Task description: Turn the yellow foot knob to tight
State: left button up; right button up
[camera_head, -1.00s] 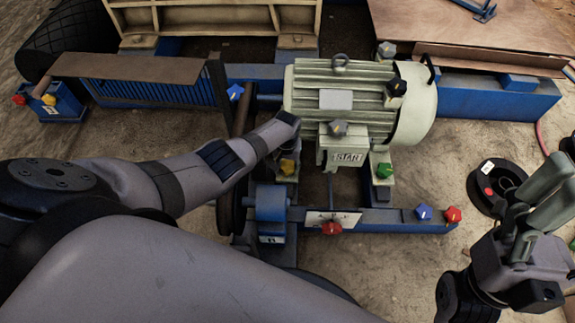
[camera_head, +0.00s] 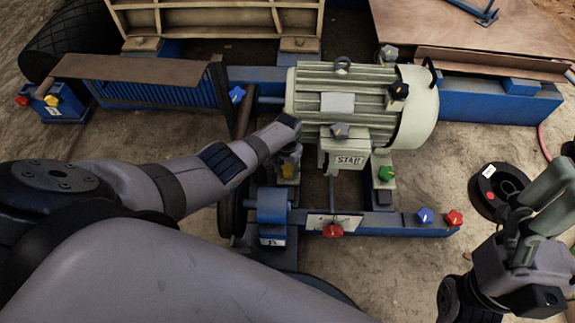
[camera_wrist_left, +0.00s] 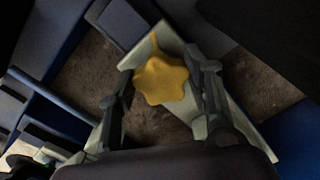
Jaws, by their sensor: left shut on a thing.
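The yellow foot knob (camera_head: 287,169) sits on the motor's front left foot, beside the grey-green motor (camera_head: 345,103). It is partly hidden under my left gripper (camera_head: 290,152), which comes down on it from above. In the left wrist view the star-shaped yellow knob (camera_wrist_left: 161,80) lies between the two fingers of my left gripper (camera_wrist_left: 160,92), which is shut on it. My right gripper (camera_head: 550,195) is at the lower right, away from the motor, and its fingertip gap is unclear.
A green knob (camera_head: 386,173) is on the motor's other front foot. Red (camera_head: 333,231), blue (camera_head: 424,215) and another red knob (camera_head: 454,218) sit along the blue front rail (camera_head: 385,225). A black round part (camera_head: 497,187) lies at the right.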

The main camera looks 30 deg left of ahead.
aim_at(288, 170)
pick_arm(q)
jog(key=shift+w, duration=0.1)
jog(key=o, duration=1.1)
jog(key=shift+o, duration=0.2)
jog(key=shift+r, duration=0.1)
notch_tip(288, 170, up, 12)
dwell(0.4)
